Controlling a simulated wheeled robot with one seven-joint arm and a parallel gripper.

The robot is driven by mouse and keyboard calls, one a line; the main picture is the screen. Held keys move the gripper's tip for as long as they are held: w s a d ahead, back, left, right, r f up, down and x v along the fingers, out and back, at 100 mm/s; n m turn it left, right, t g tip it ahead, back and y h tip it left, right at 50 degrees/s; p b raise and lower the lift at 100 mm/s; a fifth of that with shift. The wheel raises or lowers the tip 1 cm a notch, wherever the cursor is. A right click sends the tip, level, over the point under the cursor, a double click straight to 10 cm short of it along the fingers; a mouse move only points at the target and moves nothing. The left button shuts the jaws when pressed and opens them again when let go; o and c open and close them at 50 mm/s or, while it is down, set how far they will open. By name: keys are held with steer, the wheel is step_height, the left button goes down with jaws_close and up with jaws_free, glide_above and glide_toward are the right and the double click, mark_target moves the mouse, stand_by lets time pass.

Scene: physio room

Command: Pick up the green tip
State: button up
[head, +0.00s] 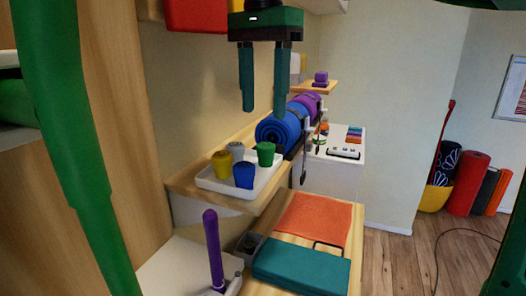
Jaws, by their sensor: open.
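The green tip (266,154) is a small cup-shaped piece at the back right of a white tray (212,183). A yellow tip (223,165), a grey tip (236,151) and a blue tip (243,175) stand in the same tray. My gripper (264,112) points down with its two fingers apart and nothing between them. In the picture it is above the green tip, with a gap between the fingertips and the tip. How far it is in depth I cannot tell.
The tray stands on a wooden shelf (185,188). Rolled blue (278,130) and purple mats lie right behind it. Below are a teal block (300,265), an orange towel (313,218) and an upright purple handle (213,250). A wooden panel (130,130) stands at left.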

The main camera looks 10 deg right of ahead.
mark_target(265, 144)
steer(key=shift+s+d+f, duration=0.1)
steer(key=shift+f, duration=1.95)
steer(key=shift+s+d+f, duration=0.1)
steer(key=shift+f, duration=1.95)
steer(key=shift+c, duration=0.3)
steer(key=c, duration=1.1)
